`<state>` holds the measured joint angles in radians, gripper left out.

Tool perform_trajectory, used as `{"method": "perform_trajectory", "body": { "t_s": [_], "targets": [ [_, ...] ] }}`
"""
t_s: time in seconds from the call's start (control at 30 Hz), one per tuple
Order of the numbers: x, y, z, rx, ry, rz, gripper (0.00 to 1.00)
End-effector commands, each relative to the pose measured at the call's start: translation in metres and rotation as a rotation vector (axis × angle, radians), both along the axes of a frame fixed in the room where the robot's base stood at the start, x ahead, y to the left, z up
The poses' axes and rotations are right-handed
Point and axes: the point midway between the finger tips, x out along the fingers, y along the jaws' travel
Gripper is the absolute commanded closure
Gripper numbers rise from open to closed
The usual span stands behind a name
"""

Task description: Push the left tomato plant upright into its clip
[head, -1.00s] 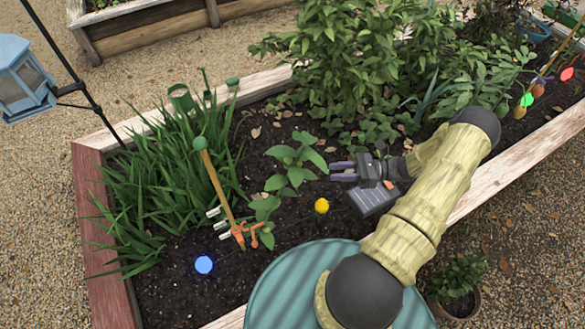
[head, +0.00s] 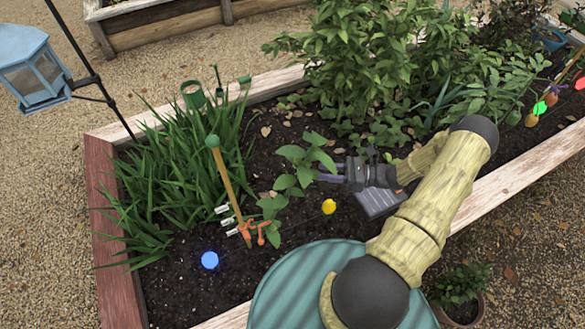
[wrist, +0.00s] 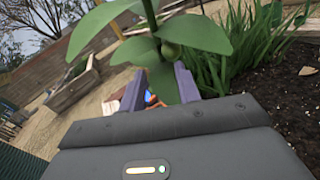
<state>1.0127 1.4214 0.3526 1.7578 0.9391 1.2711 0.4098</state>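The left tomato plant (head: 289,178) has broad green leaves and leans right, away from a wooden stake (head: 228,182) with a green ball top. An orange clip (head: 248,231) sits low on the stake. The plant's upper leaves stand apart from the stake. My gripper (head: 322,174) is at the plant's right side, its purple fingers pointing left at the upper leaves. In the wrist view my gripper (wrist: 158,88) has its fingers apart, with leaves of the plant (wrist: 180,45) close in front and above. I cannot tell whether they touch. Part of the orange clip may show between the fingers.
A yellow ball (head: 329,207) and a blue ball (head: 209,260) mark the soil. Tall grassy leaves (head: 170,180) fill the bed's left end. Dense bushes (head: 370,70) stand behind my arm. The wooden bed edge (head: 112,240) bounds the left side.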

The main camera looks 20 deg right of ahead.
Motion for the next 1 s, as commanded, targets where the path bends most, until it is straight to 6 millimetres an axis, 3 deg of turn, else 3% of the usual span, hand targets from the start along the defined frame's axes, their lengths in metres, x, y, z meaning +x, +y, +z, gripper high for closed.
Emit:
{"method": "perform_trajectory", "body": {
  "t_s": [0.5, 0.7, 0.93, 1.0],
  "targets": [
    [0.03, 0.084, 0.001, 0.001, 0.001, 0.003, 0.67],
    [0.034, 0.095, 0.0, -0.001, 0.0, 0.0, 0.67],
    [0.034, 0.094, 0.0, -0.001, 0.0, -0.003, 0.67],
    [0.034, 0.093, 0.0, -0.001, -0.001, -0.004, 0.79]
  ]
}}
